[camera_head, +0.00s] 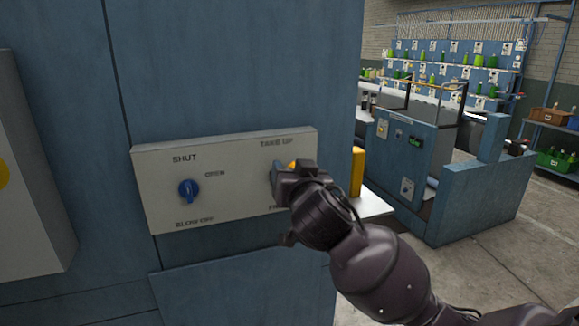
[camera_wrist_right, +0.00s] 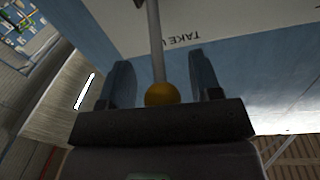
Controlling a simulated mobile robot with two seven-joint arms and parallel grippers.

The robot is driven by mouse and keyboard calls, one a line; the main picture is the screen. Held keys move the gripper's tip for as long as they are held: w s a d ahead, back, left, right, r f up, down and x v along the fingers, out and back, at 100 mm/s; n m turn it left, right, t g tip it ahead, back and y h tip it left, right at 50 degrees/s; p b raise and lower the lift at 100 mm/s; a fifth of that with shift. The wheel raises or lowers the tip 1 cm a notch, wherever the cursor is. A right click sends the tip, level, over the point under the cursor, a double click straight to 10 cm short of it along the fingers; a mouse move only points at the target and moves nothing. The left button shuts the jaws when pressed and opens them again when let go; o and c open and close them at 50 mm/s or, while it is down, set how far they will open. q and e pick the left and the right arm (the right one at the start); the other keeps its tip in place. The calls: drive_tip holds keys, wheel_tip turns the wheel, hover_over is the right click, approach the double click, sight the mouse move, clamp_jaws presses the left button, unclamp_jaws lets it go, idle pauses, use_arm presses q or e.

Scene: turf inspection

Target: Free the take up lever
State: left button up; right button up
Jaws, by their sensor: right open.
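The take-up lever shows in the right wrist view as a thin grey rod with a yellow ball knob (camera_wrist_right: 162,95). My right gripper (camera_wrist_right: 162,72) is open, with one blue finger on each side of the rod and visible gaps between. The knob sits between the fingers, close to the palm. In the head view, my right gripper (camera_head: 278,175) is at the right end of the pale control panel (camera_head: 235,200), under the words TAKE UP. It hides most of the lever; a bit of orange (camera_head: 292,164) shows above it. My left gripper is out of view.
A blue knob (camera_head: 188,190) sits on the panel's left, among the words SHUT, OPEN and BLOW OFF. A grey box (camera_head: 35,190) juts out at far left. A yellow post (camera_head: 357,171) stands just right of the panel. Open floor lies to the right.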

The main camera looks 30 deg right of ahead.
drive_tip(key=shift+w, duration=0.1)
idle(0.3)
drive_tip(key=shift+c, duration=1.1)
clamp_jaws()
